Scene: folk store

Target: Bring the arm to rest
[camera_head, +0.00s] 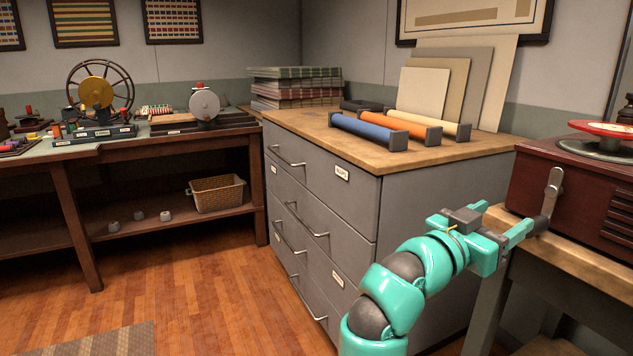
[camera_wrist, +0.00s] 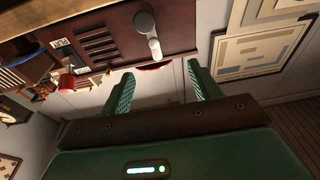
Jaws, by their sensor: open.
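My arm rises from the lower middle of the head view. It is stretched out toward the right, and my gripper (camera_head: 528,228) is at its end beside the dark red record player box (camera_head: 585,195). In the wrist view my gripper (camera_wrist: 158,88) shows two green fingers apart, with nothing between them. A metal crank handle (camera_head: 551,190) on the side of the box is close to the fingertips in the head view; in the wrist view the handle (camera_wrist: 148,30) lies beyond the fingers. I cannot tell whether they touch.
The box stands on a wooden table (camera_head: 575,255) at the right. A grey drawer cabinet (camera_head: 440,205) with blue, orange and yellow rolls on top stands behind my arm. A workbench (camera_head: 165,140) with a wicker basket (camera_head: 217,193) below is at left. The wooden floor (camera_head: 200,285) is open.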

